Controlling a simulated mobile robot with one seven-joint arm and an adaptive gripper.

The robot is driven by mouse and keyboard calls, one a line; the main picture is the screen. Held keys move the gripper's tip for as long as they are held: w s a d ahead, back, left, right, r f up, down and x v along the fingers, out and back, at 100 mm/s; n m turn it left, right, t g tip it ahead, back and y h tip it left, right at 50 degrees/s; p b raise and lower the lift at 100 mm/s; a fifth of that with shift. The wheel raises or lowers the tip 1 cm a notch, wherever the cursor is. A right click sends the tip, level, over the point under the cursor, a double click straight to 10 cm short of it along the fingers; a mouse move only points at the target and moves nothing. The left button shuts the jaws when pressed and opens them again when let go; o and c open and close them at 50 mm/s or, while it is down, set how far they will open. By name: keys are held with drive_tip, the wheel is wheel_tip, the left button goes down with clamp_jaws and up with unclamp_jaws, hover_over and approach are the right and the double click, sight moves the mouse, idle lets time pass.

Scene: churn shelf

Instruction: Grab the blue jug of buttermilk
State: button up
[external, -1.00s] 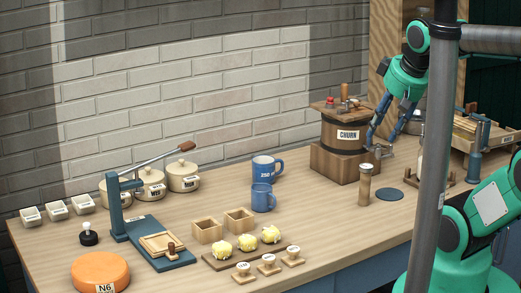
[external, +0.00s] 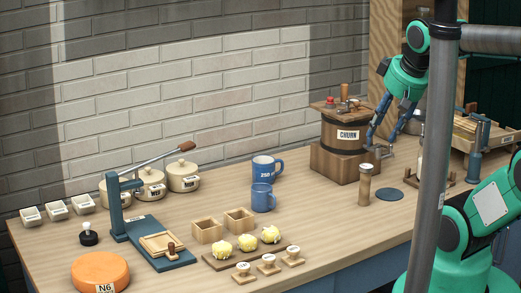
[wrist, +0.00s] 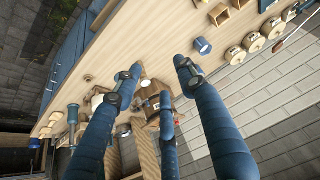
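Two blue jugs stand on the wooden counter near its middle. The rear blue jug (external: 267,168) is larger and has white lettering starting with "250". The front blue jug (external: 262,198) is smaller, and I cannot read a label on it. Neither shows the word buttermilk legibly. In the wrist view one blue vessel (wrist: 203,46) shows up and right of my fingers.
A wooden churn (external: 346,136) on a block stands right of the jugs. Cream crocks (external: 183,176), a blue lever press (external: 125,207) and small wooden boxes (external: 239,220) are left. Counter between jugs and churn is clear.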

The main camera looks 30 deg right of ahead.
drive_tip(key=shift+c, duration=1.3)
drive_tip(key=shift+w+r, duration=0.1)
drive_tip(key=w+a+f+g+p, duration=0.1)
drive_tip(key=w+a+p, duration=0.15)
drive_tip(key=w, duration=0.65)
drive_tip(key=w+a+g+p, duration=0.1)
drive_tip(key=w+g+p, duration=0.15)
drive_tip(key=w, duration=0.65)
drive_tip(key=w+a+f+g+p, duration=0.1)
drive_tip(key=w+a+f+p, duration=0.1)
drive_tip(key=w+f, duration=0.4)
drive_tip(key=w+a+f+m+g+p, duration=0.1)
drive_tip(key=w+a+f+p, duration=0.2)
drive_tip(key=w+f, duration=0.4)
wheel_tip(320, 180, down, 2)
drive_tip(key=shift+w+a+f, duration=0.2)
drive_tip(key=shift+a, duration=0.1)
